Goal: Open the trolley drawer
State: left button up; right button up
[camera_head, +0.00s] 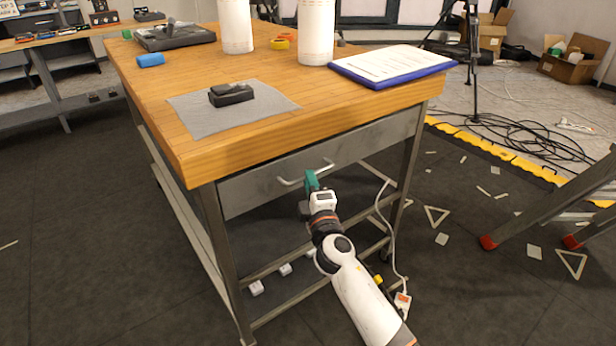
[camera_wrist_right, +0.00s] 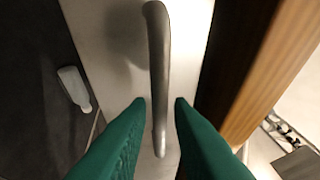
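The trolley (camera_head: 226,234) has a thick wooden top and a grey metal frame. Its grey drawer (camera_head: 370,143) sits under the top and looks closed. The drawer's curved metal handle (camera_head: 290,181) is on the drawer front. My right gripper (camera_head: 311,180) is at the right part of the handle. In the right wrist view its green fingers (camera_wrist_right: 160,102) are apart, with the handle (camera_wrist_right: 158,60) running between them. A gap shows on both sides of the handle, so the fingers are not closed on it. My left gripper is not in view.
On the wooden top (camera_head: 160,90) are a grey cloth (camera_head: 190,116) with a black device (camera_head: 231,94), a blue clipboard (camera_head: 393,66) and two white cylinders (camera_head: 236,25). A white cable (camera_head: 393,240) hangs beside my right arm.

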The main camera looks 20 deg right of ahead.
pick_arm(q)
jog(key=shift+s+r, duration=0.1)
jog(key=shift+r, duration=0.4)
pick_arm(e)
jog(key=shift+w+r, duration=0.2)
jog(key=shift+w, duration=1)
grip_shut()
jog(key=shift+d, duration=0.1)
